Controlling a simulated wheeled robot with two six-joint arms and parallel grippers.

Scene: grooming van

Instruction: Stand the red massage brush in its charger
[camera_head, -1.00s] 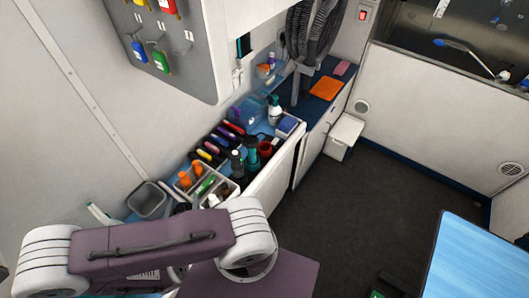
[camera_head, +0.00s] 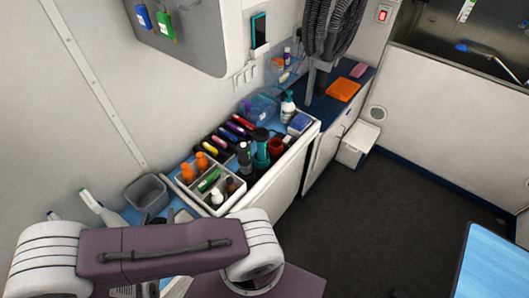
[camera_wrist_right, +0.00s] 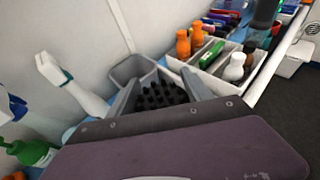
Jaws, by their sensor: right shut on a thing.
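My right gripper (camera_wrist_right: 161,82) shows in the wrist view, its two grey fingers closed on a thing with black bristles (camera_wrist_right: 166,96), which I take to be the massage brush. Its red body does not show; the purple wrist housing hides the lower part. My left gripper is not in view. I cannot make out the charger for certain in either view.
A grey bin (camera_head: 147,194) stands beyond the fingers, with a white-handled tool (camera_head: 101,211) to its left. A divided tray (camera_head: 219,208) holds orange bottles and others.

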